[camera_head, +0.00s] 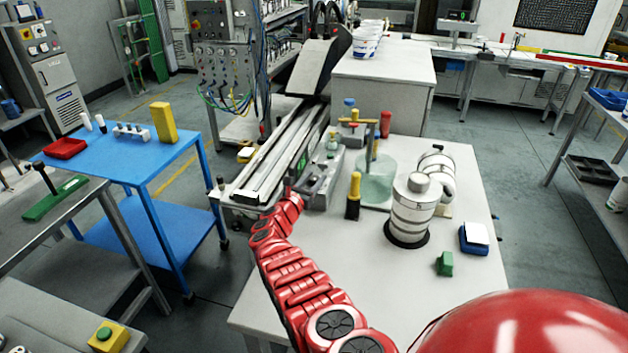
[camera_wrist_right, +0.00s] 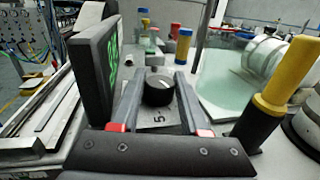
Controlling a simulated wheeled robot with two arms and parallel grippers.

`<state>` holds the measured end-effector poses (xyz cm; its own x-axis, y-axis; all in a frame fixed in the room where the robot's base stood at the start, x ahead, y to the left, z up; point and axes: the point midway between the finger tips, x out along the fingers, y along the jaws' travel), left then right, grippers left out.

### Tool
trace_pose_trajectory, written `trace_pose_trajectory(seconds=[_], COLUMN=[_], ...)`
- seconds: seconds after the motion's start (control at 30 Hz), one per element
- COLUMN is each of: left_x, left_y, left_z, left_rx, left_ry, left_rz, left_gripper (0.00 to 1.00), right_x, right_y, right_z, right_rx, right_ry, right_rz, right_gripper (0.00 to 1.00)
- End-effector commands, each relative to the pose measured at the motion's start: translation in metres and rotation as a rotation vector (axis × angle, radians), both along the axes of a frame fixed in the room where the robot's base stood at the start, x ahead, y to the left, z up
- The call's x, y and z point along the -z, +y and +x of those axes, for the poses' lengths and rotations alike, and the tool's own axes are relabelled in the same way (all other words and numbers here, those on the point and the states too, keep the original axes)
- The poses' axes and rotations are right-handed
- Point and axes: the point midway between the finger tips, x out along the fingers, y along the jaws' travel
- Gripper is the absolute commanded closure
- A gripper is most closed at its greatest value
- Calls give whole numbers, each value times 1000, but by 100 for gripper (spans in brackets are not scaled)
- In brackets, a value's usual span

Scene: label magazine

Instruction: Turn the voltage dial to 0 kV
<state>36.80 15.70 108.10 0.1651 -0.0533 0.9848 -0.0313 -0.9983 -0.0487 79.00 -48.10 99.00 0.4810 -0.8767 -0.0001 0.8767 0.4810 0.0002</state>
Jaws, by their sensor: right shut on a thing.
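The voltage dial (camera_wrist_right: 158,88), a round black knob with a pale pointer line, sits on a grey panel in the right wrist view. A "5" mark shows on the panel in front of it. My right gripper (camera_wrist_right: 159,84) is shut on the dial, with one finger on each side. In the head view my right gripper (camera_head: 320,178) is at the grey unit beside the long rail, and I cannot make out the dial there. A dark display (camera_wrist_right: 97,68) with green digits, too slanted to read, stands just left of the fingers. My left gripper is not in view.
A yellow-handled brush (camera_wrist_right: 284,85) stands close to the right of the gripper. A glass tank (camera_head: 376,183) and a banded metal cylinder (camera_head: 411,212) stand further right. A green block (camera_head: 445,263) lies on the white table (camera_head: 350,265), whose front is mostly clear.

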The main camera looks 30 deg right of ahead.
Motion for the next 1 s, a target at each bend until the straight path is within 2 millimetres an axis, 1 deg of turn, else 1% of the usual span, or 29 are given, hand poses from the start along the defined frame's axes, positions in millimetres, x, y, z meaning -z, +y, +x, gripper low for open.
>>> trace_pose_trajectory(seconds=[0.17,0.27,0.37,0.5,0.6,0.7,0.8,1.0], left_x=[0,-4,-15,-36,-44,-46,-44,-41], left_y=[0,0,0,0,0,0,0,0], left_z=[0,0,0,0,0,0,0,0], left_rx=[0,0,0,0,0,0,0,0], left_ry=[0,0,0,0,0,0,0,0], left_rz=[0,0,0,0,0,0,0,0], left_gripper=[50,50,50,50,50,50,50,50], right_x=[0,-1,-1,-2,0,2,4,3], right_y=[0,0,-1,-1,-2,-2,-3,-2], right_z=[0,0,-1,-2,-3,-3,-3,-3], right_rx=[0,-6,-33,-109,-175,-250,-322,-408], right_ry=[0,-1,1,2,2,1,1,4], right_rz=[0,0,4,6,3,3,2,0], right_gripper=[100,100,100,100,100,100,100,100])
